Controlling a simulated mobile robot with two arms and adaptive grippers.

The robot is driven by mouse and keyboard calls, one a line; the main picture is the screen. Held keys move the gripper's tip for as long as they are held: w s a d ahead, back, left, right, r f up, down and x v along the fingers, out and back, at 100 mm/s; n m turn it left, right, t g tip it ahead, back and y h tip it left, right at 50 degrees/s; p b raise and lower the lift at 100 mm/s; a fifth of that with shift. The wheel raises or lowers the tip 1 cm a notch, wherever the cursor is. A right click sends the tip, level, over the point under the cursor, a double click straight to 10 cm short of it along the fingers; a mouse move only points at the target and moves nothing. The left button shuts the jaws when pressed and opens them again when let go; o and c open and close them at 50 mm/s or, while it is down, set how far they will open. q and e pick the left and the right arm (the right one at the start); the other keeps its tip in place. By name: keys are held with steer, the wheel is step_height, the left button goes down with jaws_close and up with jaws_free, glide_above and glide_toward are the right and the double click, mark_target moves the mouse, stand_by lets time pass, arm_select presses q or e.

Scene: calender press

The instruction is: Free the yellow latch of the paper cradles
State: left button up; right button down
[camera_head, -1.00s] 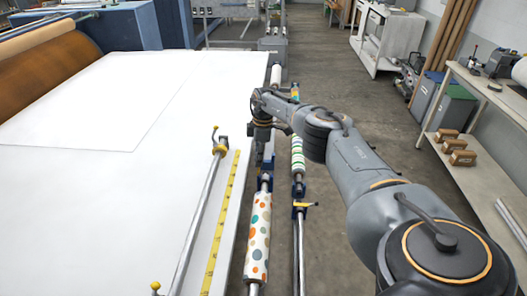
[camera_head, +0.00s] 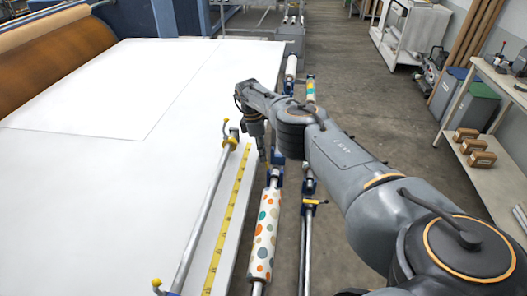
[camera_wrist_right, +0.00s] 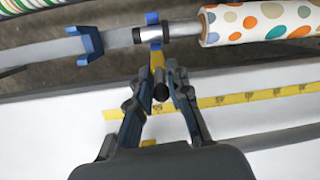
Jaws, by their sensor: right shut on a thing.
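A yellow latch (camera_wrist_right: 157,62) stands at the blue cradle bracket (camera_wrist_right: 152,18) in the right wrist view. My right gripper (camera_wrist_right: 160,76) is shut on the latch, with its two fingers on either side. A dark round end (camera_wrist_right: 161,91) shows between the fingers. In the head view my right gripper (camera_head: 262,152) points down at the table's right edge, and its fingers hide the latch. A polka-dot paper roll (camera_head: 264,232) lies in line with the blue cradle (camera_head: 275,176). It also shows in the right wrist view (camera_wrist_right: 255,20). My left gripper is out of view.
The white table (camera_head: 90,180) fills the left, with a yellow measuring tape (camera_head: 228,215) and a metal bar (camera_head: 205,205) along its edge. A second rail carries another yellow lever (camera_head: 315,202). A shelf (camera_head: 490,110) stands at right. The floor between is clear.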

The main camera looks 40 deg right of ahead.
steer(key=shift+a+f, duration=0.15)
steer(key=shift+a, duration=0.15)
steer(key=c, duration=1.4)
jaws_free()
steer(key=shift+o, duration=0.3)
steer(key=shift+w, duration=0.2)
steer(key=shift+d, duration=0.1)
steer(key=shift+r, duration=0.45)
steer(key=v, duration=0.6)
steer(key=shift+r, duration=0.25)
steer(key=shift+w, duration=0.15)
